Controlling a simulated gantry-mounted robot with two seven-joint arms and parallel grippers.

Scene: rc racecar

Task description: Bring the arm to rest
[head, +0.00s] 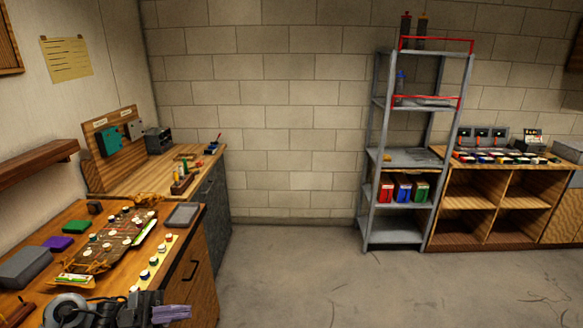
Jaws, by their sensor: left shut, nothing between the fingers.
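My left gripper (183,312) is at the bottom left of the head view, by the front right corner of the near wooden workbench (185,262). Its purple fingers point right and are shut with nothing between them. Part of my left arm shows behind it, cut off by the bottom edge. On the bench lies a dark board (118,238) with several small round pots on and around it. My right gripper is not in view.
A grey tray (182,215), a purple block (76,227) and a green block (58,243) lie on the bench. A second bench (135,178) stands behind. A metal shelf rack (408,158) and wooden cubby unit (468,198) stand right. The concrete floor (330,270) between is clear.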

